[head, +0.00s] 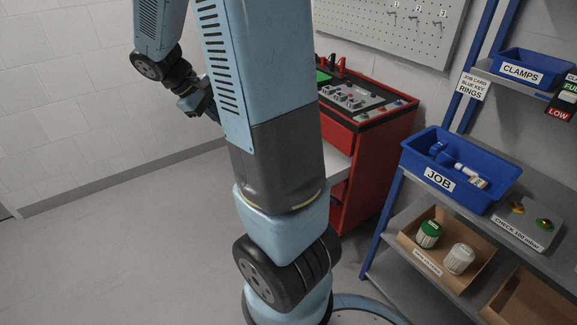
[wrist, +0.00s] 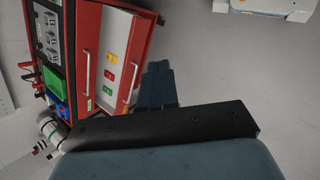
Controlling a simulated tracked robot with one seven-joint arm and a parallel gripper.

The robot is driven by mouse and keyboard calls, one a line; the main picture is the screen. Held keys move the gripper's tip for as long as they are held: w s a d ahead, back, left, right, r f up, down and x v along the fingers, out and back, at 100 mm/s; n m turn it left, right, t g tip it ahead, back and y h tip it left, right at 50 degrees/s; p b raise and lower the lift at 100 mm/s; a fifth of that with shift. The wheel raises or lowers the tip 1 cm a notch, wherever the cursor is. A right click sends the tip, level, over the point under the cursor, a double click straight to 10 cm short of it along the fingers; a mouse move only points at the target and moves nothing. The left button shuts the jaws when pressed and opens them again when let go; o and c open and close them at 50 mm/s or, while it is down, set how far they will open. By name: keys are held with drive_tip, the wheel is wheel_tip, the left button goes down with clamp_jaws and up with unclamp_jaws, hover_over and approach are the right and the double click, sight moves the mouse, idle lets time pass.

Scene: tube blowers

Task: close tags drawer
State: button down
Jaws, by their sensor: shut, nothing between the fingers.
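The red cabinet (head: 372,165) stands behind my arm in the head view. A pale surface (head: 336,168) juts from its front below the top, which looks like a pulled-out drawer partly hidden by my arm. In the wrist view, a drawer with yellow, red and green tags (wrist: 109,75) shows between two bar handles; the outer handle (wrist: 133,78) is nearest my gripper. My gripper (wrist: 158,70) is shut and empty, just right of that handle in the picture. Whether it touches the drawer front cannot be told. It also shows in the head view (head: 205,106), left of the cabinet.
The cabinet top carries a control panel (head: 352,100) and a green item (head: 323,77). A shelf at right holds a blue JOB bin (head: 412,152), a CLAMPS bin (head: 510,57) and a cardboard box (head: 408,244). The floor at left is clear.

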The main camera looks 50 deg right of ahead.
drive_tip(key=w+d+f+n+g+h, duration=0.2)
drive_tip(key=w+d+f+h, duration=0.15)
drive_tip(key=d+f, duration=0.4)
drive_tip(key=w+d+f+n+g+h, duration=0.2)
drive_tip(key=w+d+f+n, duration=0.15)
drive_tip(key=f, duration=0.65)
drive_tip(key=d+f+n+t+h, duration=0.1)
drive_tip(key=d+f+n+h, duration=0.25)
drive_tip(key=f, duration=0.65)
drive_tip(key=d+f+n+t+h, duration=0.1)
drive_tip(key=d+f+n+h, duration=0.2)
drive_tip(key=f, duration=0.7)
drive_tip(key=w+x, duration=0.1)
drive_tip(key=x, duration=1.3)
drive_tip(key=shift+d+f+y, duration=0.3)
drive_tip(key=shift+d+f, duration=0.2)
drive_tip(key=shift+s+n+t, duration=0.1)
drive_tip(key=shift+n+t, duration=0.2)
drive_tip(key=shift+t, duration=0.1)
